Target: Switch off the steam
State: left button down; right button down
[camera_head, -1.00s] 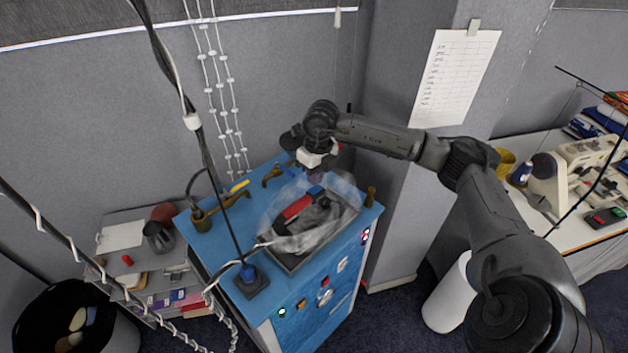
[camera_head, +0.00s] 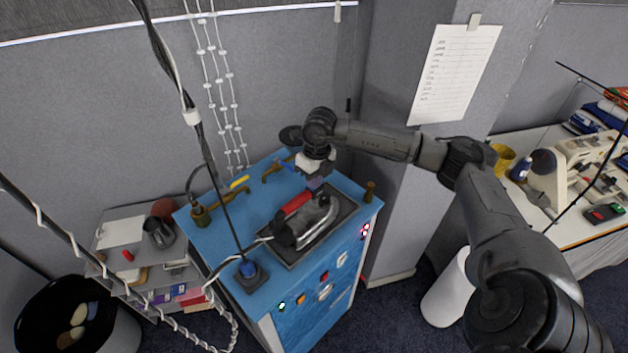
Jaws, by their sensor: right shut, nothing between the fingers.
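A steam iron (camera_head: 315,218) with a red handle (camera_head: 296,205) rests on a dark tray (camera_head: 345,212). The tray lies on top of a blue steam cabinet (camera_head: 222,232). No steam shows around the iron. My right gripper (camera_head: 315,184) points down just behind the iron, close to the handle's far end. It is shut and holds nothing; whether it touches the iron is unclear. The cabinet's front has small switches and lights: a green light (camera_head: 282,306), a red switch (camera_head: 324,276) and red lights (camera_head: 364,231). My left gripper is out of view.
Cables hang across the left. A low shelf (camera_head: 120,232) stands left; a white cylinder (camera_head: 450,297) and a sewing table (camera_head: 590,225) stand right.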

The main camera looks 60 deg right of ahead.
jog(key=shift+d+f, duration=0.2)
jog(key=shift+d, duration=0.15)
jog(key=shift+s+d+r, duration=0.15)
jog(key=shift+s+d, duration=0.1)
jog(key=shift+d, duration=0.15)
jog(key=shift+r, duration=0.1)
jog(key=r, duration=0.1)
jog(key=r+p, duration=0.1)
jog(key=r, duration=0.1)
jog(key=r+p, duration=0.1)
jog(key=shift+d+r, duration=0.25)
notch_tip(320, 180, up, 9)
jog(key=d+b, duration=0.1)
jog(key=b, duration=0.1)
jog(key=shift+s+r, duration=0.15)
jog(key=shift+s, duration=0.05)
